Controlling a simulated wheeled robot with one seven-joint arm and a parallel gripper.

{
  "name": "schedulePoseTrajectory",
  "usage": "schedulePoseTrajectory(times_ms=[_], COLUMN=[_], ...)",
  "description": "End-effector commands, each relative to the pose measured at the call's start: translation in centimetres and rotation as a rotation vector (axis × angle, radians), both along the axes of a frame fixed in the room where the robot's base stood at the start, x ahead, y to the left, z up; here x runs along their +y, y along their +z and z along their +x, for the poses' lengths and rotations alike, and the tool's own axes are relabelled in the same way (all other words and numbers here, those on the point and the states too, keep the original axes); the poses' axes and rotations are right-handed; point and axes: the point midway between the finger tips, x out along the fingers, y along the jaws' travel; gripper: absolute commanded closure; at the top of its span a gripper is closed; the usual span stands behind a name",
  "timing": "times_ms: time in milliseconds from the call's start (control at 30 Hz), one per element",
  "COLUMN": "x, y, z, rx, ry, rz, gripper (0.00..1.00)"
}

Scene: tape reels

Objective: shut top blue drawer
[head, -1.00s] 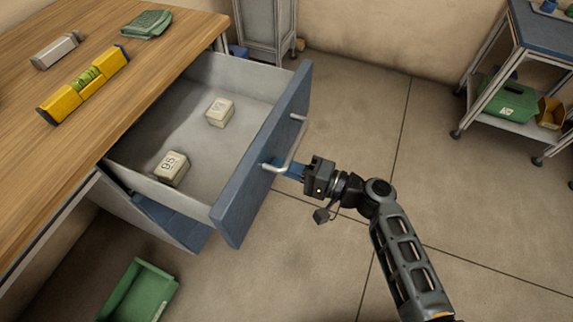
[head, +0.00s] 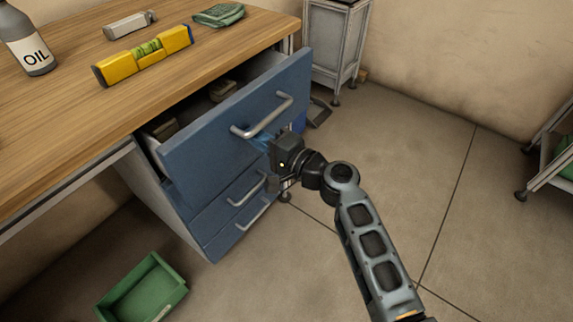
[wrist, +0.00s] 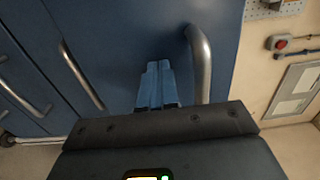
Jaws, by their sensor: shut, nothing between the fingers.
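The top blue drawer (head: 205,135) is partly open under the wooden workbench, with a gap showing above its front. Its metal bar handle (head: 264,115) also shows in the wrist view (wrist: 201,62). My gripper (head: 264,142) is shut and empty, with its blue fingertips at the drawer front just below the handle. In the wrist view the shut fingers (wrist: 155,84) point at the blue front beside the handle, and I cannot tell for sure whether they touch it.
Below are further blue drawers (head: 236,205) with bar handles, seemingly shut. The workbench (head: 75,100) carries a yellow level (head: 143,55), an oil bottle (head: 27,45), a grey block and a green cloth. A green bin (head: 142,290) stands on the floor.

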Motion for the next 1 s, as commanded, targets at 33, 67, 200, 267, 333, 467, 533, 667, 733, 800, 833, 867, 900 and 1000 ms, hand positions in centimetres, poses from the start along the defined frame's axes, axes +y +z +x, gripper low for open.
schedulePoseTrajectory(times_ms=[33, 67, 200, 267, 333, 467, 533, 667, 733, 800, 833, 867, 900, 1000], x=[1.3, 1.9, 4.3, 5.2, 6.1, 7.4, 7.9, 8.4, 8.5, 8.6, 8.6, 8.7, 8.7, 8.7], y=[-0.6, -0.6, -0.6, -0.5, -0.4, -0.3, -0.2, -0.1, -0.1, 0.0, 0.1, 0.1, 0.1, 0.2], z=[0.9, 1.4, 3.3, 4.0, 4.8, 5.7, 6.1, 6.5, 6.7, 6.8, 6.8, 6.8, 6.8, 6.8], rx=[-0.004, -0.004, -0.004, -0.003, -0.002, -0.001, -0.001, 0.001, 0.001, 0.0, 0.0, 0.0, -0.001, -0.001], ry=[0.005, 0.004, 0.003, 0.002, 0.002, 0.001, 0.001, 0.0, -0.001, -0.001, -0.001, -0.002, -0.002, -0.002], rz=[0.001, 0.001, 0.0, 0.0, 0.0, 0.0, 0.001, 0.001, 0.001, 0.0, 0.0, 0.0, 0.001, 0.0], gripper=[1.0, 1.0, 1.0, 1.0, 1.0, 1.0, 1.0, 1.0, 1.0, 1.0, 1.0, 1.0, 1.0, 1.0])
